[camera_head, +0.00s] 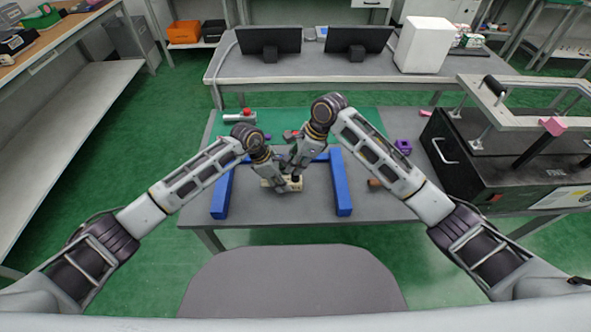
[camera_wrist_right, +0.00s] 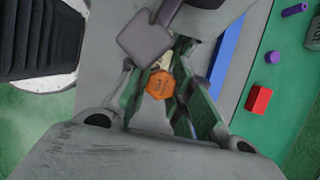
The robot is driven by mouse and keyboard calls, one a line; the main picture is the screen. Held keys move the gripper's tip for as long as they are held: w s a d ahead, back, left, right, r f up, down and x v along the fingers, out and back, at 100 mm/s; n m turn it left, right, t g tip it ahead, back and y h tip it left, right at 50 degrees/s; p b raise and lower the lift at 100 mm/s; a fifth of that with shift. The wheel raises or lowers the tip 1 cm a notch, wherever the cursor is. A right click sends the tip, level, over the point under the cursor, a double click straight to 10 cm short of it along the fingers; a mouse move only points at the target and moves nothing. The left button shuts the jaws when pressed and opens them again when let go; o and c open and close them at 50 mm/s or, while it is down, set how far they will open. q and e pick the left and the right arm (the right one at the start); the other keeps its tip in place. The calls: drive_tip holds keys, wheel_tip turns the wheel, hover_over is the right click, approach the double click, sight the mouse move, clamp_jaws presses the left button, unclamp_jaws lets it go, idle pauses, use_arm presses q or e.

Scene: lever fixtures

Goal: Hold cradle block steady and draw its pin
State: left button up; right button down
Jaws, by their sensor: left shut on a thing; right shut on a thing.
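The cradle block (camera_head: 294,186) is a small pale beige piece on the grey table, between the blue bars. My left gripper (camera_head: 276,181) is shut on the block from its left side. My right gripper (camera_head: 295,174) points down just above the block's right part and is shut on the pin. In the right wrist view an orange six-sided pin head (camera_wrist_right: 160,84) shows between the right fingers, with a bit of the beige block (camera_wrist_right: 163,60) behind it. The pin's shaft is hidden, so how deep it sits cannot be told.
Blue bars (camera_head: 342,190) stand left, right and behind the block. A green mat (camera_head: 365,125) behind holds small parts, including a red block (camera_wrist_right: 259,99). A purple part (camera_head: 403,147) and a brown cube (camera_head: 374,183) lie to the right. The table's front is clear.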

drive_tip(key=shift+r, duration=0.3)
drive_tip(key=shift+w+a+r, duration=0.1)
drive_tip(key=shift+a+r, duration=0.05)
drive_tip(key=shift+r, duration=0.5)
drive_tip(key=shift+a+r, duration=0.1)
drive_tip(key=shift+r, duration=0.65)
drive_tip(key=shift+a+f, duration=0.35)
drive_tip(key=shift+f, duration=0.25)
drive_tip(key=c, duration=1.2)
unclamp_jaws()
drive_tip(key=shift+r, duration=0.1)
drive_tip(key=shift+d+f+v, duration=0.1)
drive_tip(key=shift+d+v, duration=0.2)
drive_tip(key=shift+v, duration=1.5)
drive_tip(key=shift+d+f+v, duration=0.15)
drive_tip(key=shift+d+v, duration=0.1)
drive_tip(key=shift+v, duration=1.6)
drive_tip(key=shift+d+f+v, duration=0.1)
drive_tip(key=shift+d+v, duration=0.2)
drive_tip(key=shift+v, duration=1.5)
